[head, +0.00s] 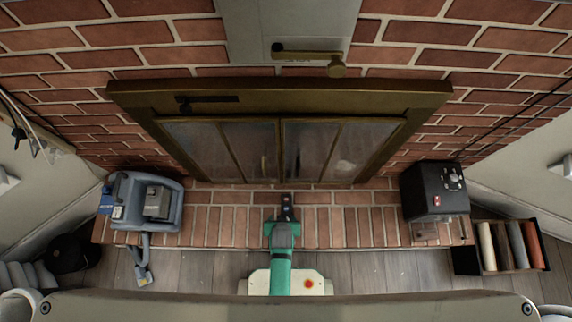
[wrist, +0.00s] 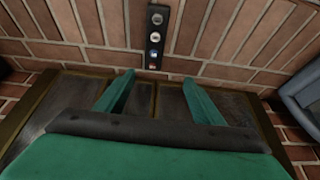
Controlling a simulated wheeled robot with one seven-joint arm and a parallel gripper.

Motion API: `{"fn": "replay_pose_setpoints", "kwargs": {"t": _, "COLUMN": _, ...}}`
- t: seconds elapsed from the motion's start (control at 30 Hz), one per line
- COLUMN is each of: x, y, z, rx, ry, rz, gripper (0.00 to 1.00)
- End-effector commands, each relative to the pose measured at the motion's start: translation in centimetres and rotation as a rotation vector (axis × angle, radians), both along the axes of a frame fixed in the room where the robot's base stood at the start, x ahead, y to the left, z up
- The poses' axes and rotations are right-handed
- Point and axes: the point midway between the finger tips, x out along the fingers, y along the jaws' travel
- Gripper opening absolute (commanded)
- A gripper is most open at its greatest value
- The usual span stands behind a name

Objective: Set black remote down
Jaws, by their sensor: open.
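The black remote (wrist: 155,38) is a slim dark bar with several round buttons. In the wrist view it lies against the brick surface, just beyond my fingertips. In the head view a dark strip that looks like the remote (head: 287,205) shows over the brick hearth (head: 330,228), at the far end of my gripper (head: 284,226). My green gripper fingers (wrist: 158,80) are spread apart with nothing between them. In the wrist view the remote shows clear of both fingers; its exact distance from them cannot be told.
A grey-blue vacuum (head: 147,203) stands at the hearth's left end. A black machine (head: 434,194) stands at its right end, with a box of rolls (head: 500,247) beside it. The fireplace doors (head: 280,150) stand behind. Hearth on both sides of my gripper is clear.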

Motion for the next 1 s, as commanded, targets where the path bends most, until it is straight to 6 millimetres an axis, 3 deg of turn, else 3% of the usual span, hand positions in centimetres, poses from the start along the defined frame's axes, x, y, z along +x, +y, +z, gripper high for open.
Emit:
{"fn": "replay_pose_setpoints", "kwargs": {"t": 0.03, "x": -1.3, "y": 0.1, "z": 1.5, "rx": 0.001, "ry": -0.051, "rz": -0.001, "gripper": 0.62}}
{"fn": "replay_pose_setpoints", "kwargs": {"t": 0.27, "x": -4.3, "y": -0.2, "z": 10.7, "rx": -0.005, "ry": -0.318, "rz": -0.01, "gripper": 0.62}}
{"fn": "replay_pose_setpoints", "kwargs": {"t": 0.7, "x": -8.6, "y": -1.4, "z": 34.4, "rx": -0.02, "ry": -0.799, "rz": -0.002, "gripper": 0.62}}
{"fn": "replay_pose_setpoints", "kwargs": {"t": 0.83, "x": -9.0, "y": -1.5, "z": 38.8, "rx": -0.022, "ry": -0.881, "rz": 0.003, "gripper": 0.62}}
{"fn": "replay_pose_setpoints", "kwargs": {"t": 1.0, "x": -9.2, "y": -1.6, "z": 41.0, "rx": -0.022, "ry": -0.921, "rz": 0.004, "gripper": 0.62}}
